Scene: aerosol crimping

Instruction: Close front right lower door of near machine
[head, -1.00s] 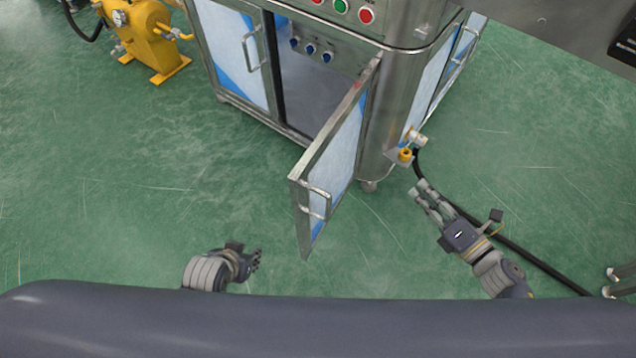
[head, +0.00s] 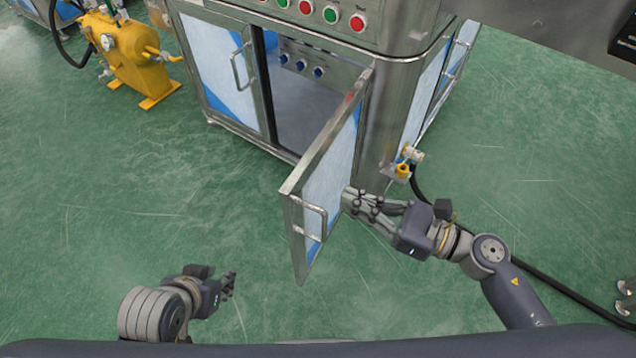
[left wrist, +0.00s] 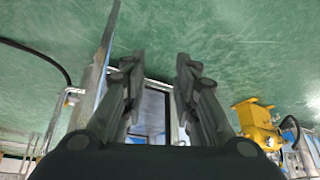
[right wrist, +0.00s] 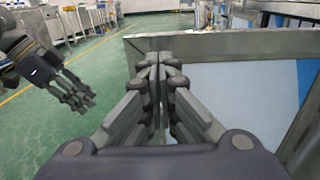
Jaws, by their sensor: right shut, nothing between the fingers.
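The front right lower door (head: 330,170) of the near machine stands wide open, swung out toward me, with its handle (head: 313,222) near the free edge. In the right wrist view the door's pale panel (right wrist: 250,95) fills the right side. My right gripper (head: 350,202) is shut and empty, its fingertips close beside the door's right face; I cannot tell whether they touch. My left gripper (head: 230,284) is open and empty, low and left of the door. In the left wrist view its fingers (left wrist: 162,65) are spread apart.
The machine's left lower door (head: 222,65) is shut. Blue knobs (head: 302,65) show inside the opening. A yellow valve fitting (head: 403,170) juts from the machine's corner, and a black hose (head: 520,262) runs along the floor. A yellow tank (head: 135,60) stands far left. Green floor left of the door is clear.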

